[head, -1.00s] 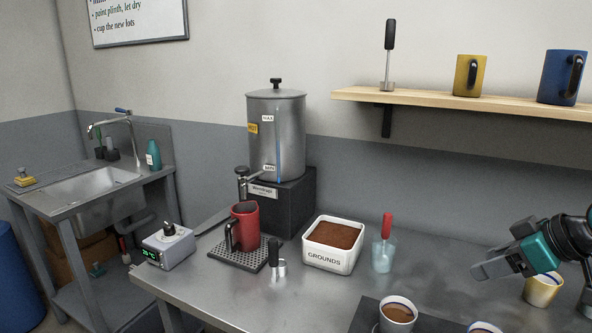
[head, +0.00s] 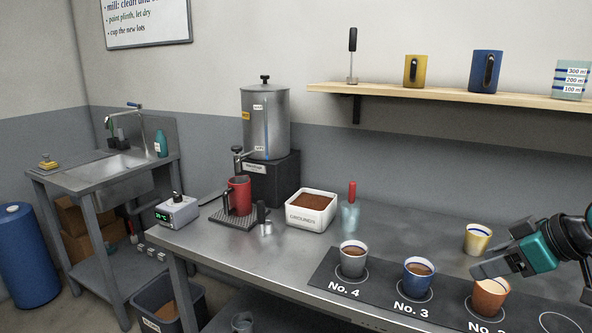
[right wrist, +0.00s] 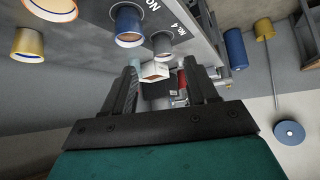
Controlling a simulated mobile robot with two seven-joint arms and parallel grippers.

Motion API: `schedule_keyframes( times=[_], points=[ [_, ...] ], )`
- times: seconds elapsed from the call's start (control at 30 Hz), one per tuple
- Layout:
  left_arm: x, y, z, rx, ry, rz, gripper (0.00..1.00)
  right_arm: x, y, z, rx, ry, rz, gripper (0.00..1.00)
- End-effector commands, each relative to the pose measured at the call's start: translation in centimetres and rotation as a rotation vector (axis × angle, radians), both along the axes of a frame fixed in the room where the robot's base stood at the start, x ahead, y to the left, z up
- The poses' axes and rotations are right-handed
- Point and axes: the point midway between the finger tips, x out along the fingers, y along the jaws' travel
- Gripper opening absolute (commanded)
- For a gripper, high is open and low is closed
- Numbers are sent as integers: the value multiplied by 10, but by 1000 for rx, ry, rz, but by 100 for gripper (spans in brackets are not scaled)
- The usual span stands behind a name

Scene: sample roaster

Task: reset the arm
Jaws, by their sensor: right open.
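My right arm comes in from the right in the head view, with its teal and dark gripper (head: 488,270) above the orange cup at the right of the counter. In the right wrist view the two dark fingers (right wrist: 168,85) stand apart with nothing held between them; the white grounds box (right wrist: 155,72) shows far beyond them. My left gripper is in neither view.
A black mat (head: 385,296) holds a grey cup (head: 353,262), a blue cup (head: 419,278) and an orange cup (head: 490,299). A yellow cup (head: 477,240) stands behind. The urn (head: 265,125), red pitcher (head: 238,196) and grounds box (head: 311,212) stand further left.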

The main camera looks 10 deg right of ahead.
Motion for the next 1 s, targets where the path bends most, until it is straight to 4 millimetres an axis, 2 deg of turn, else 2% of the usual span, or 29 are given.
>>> schedule_keyframes(
  times=[0.03,0.2,0.27,0.37,0.47,0.5,0.57,0.6,0.7,0.8,0.9,1.0],
  points=[
    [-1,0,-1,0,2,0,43,-1,0,-10,5,7,-12,58],
    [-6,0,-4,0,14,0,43,-11,0,-98,-1,21,-136,58],
    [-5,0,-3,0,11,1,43,-17,5,-128,-6,23,-169,58],
    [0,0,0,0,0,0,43,-32,24,-181,-14,22,-217,58],
    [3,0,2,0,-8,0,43,-51,59,-233,-22,7,-246,58],
    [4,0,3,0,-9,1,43,-60,78,-251,-21,-5,-252,58],
    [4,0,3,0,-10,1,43,-72,110,-272,-19,-29,-251,58],
    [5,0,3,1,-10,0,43,-79,132,-283,-15,-49,-247,58],
    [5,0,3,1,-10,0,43,-94,187,-297,6,-105,-229,58],
    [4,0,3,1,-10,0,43,-102,232,-298,28,-159,-209,58],
    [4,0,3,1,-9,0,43,-106,260,-295,44,-198,-194,58],
    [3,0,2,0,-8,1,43,-107,272,-292,50,-219,-185,58]
  ],
)
